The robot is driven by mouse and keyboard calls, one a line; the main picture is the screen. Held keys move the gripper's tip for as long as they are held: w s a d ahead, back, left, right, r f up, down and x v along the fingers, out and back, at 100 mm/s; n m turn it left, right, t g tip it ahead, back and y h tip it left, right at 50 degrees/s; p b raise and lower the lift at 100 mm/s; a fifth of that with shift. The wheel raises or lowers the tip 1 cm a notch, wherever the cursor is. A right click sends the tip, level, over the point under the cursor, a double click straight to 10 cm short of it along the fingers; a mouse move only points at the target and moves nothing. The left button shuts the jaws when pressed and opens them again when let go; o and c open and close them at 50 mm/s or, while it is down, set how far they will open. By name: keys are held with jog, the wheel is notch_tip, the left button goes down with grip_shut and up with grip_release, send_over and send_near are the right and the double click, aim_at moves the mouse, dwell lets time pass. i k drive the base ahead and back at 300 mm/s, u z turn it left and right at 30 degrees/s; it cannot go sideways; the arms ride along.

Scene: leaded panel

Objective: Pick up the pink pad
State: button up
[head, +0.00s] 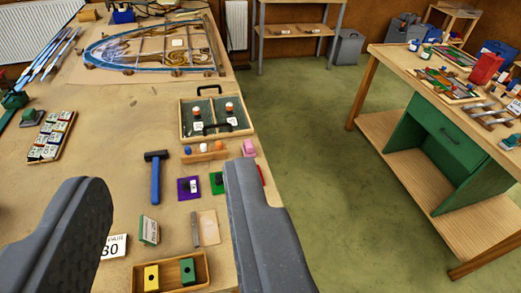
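A small pink object, which looks like the pink pad (249,148), lies near the right edge of the wooden workbench (105,95). It is just beyond the tip of my gripper's right finger and does not touch it, as far as I can tell. My gripper (165,178) is open, with its two grey fingers wide apart over the near part of the bench. Nothing is held between them.
A blue hammer (155,178), purple pad (189,188), green pad (216,183) and small wooden tray (171,286) lie between or near the fingers. An open wooden case (182,120) stands beyond the pink pad. Green floor (310,130) separates this bench from another (400,62).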

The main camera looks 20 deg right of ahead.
aim_at(249, 148)
jog(key=z, duration=2.1)
jog(key=i, duration=2.45)
jog(key=u, duration=2.55)
jog(key=i, duration=0.25)
jog(key=u, duration=0.4)
